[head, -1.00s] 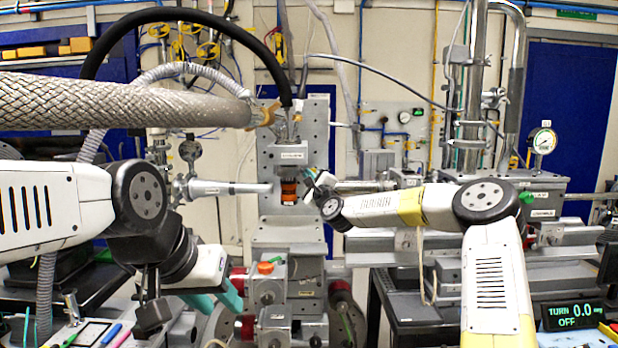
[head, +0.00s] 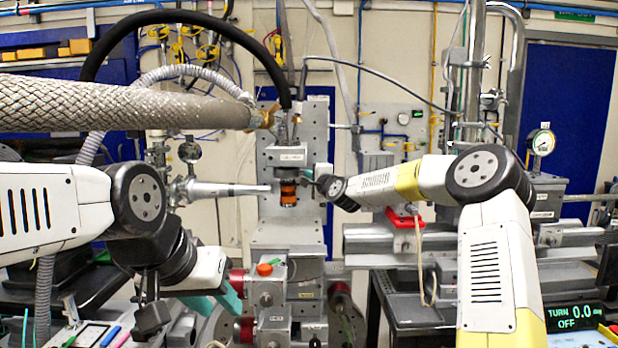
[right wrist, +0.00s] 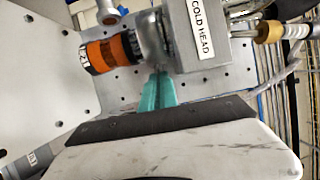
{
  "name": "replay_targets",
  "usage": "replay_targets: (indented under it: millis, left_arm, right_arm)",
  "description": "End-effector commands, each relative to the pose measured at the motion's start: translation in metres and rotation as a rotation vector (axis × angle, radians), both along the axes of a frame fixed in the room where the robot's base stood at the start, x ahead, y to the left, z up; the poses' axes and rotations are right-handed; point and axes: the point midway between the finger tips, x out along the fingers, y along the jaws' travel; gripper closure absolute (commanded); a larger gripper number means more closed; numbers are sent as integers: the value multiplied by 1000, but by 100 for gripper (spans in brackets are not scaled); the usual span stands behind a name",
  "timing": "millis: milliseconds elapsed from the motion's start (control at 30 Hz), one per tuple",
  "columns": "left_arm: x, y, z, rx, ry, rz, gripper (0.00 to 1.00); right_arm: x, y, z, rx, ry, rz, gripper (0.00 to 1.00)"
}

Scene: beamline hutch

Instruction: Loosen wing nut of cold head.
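The cold head (head: 286,156) is a grey labelled block on an upright perforated plate, with an orange and black banded cylinder (head: 288,192) below it. The cold head's label shows large in the right wrist view (right wrist: 205,30). My right gripper (head: 309,175) has its teal fingertips at the clamp area between the block and the cylinder. In the right wrist view its fingers (right wrist: 160,78) lie close together, with tips against or just in front of grey metal. I cannot make out the wing nut or any grip on it. My left gripper (head: 216,299) hangs low at left, fingers apart and empty.
A silver tube (head: 225,189) points at the cylinder from the left. A red-handled part (head: 405,217) is below my right forearm. A display (head: 573,316) reads TURN 0.0, OFF.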

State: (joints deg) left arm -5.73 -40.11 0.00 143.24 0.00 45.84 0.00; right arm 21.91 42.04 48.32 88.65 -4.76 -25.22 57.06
Motion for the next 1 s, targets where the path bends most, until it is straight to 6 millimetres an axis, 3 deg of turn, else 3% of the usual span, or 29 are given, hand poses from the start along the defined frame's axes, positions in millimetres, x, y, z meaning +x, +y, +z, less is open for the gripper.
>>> replay_targets:
  millis: [467,600,1000]
  left_arm:
    - [0,0,0,0,0,0,64]
    - [0,0,0,0,0,0,64]
    - [0,0,0,0,0,0,64]
  right_arm:
    - [0,0,0,-19,0,0,100]
    - [0,1,1,-18,0,0,75]
    - [-5,-3,0,-19,0,0,75]
